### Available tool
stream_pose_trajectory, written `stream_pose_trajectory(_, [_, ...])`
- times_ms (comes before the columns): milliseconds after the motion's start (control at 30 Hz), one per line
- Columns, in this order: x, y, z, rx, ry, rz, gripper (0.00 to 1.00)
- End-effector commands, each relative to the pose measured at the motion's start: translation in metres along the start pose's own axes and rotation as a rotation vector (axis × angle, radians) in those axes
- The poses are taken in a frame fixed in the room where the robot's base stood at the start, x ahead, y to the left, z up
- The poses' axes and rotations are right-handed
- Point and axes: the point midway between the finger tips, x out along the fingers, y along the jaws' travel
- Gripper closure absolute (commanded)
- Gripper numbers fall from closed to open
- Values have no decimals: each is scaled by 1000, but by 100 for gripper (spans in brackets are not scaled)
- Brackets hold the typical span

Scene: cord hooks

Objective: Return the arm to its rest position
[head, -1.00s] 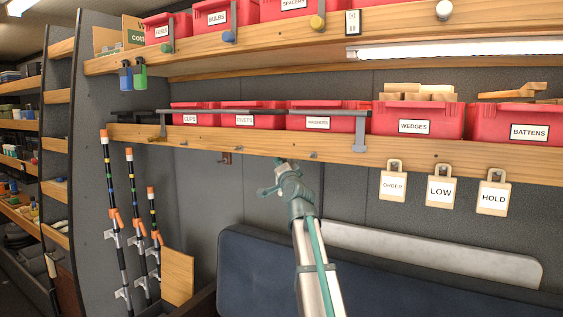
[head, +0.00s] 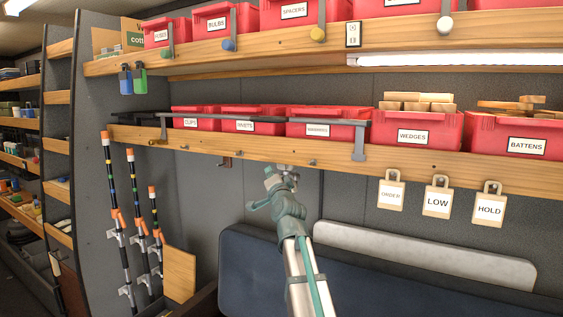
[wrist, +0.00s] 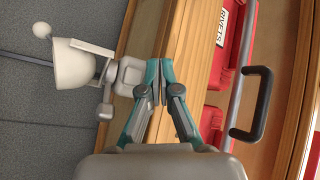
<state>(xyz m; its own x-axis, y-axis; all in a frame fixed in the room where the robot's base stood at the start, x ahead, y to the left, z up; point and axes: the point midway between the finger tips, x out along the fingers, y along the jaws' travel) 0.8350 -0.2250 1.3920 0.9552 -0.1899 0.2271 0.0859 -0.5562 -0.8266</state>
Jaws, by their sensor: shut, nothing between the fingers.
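My arm rises from the bottom of the head view, and my gripper (head: 268,195) is near the front of the lower wooden shelf (head: 400,165), just below its edge. In the wrist view my gripper (wrist: 155,80) has its two teal fingertips together with nothing between them. A pale cup-shaped fitting (wrist: 80,65) with a small ball lies just left of the fingertips there; I cannot tell whether they touch. Small grey hooks (head: 312,162) sit along the lower shelf edge.
Red bins (head: 415,132) stand on the lower shelf behind a grey rail (head: 358,140). ORDER, LOW (head: 437,200) and HOLD tags hang at right. Striped poles (head: 122,220) stand at left. A dark padded seat back (head: 260,265) is behind my arm.

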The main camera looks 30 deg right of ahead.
Motion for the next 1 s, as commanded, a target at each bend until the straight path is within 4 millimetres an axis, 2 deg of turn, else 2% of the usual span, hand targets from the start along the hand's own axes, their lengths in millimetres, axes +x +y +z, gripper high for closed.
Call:
stream_pose_trajectory(467, [-1, 0, 1, -6, 0, 0, 100])
stream_pose_trajectory(567, [-2, 5, 10, -50, -41, 22, 100])
stream_pose_trajectory(667, [-10, 19, 30, -149, -134, 76, 100])
stream_pose_trajectory(867, [-47, 114, 111, -321, -382, 247, 100])
stream_pose_trajectory(1000, [-82, 183, 170, -399, -552, 353, 100])
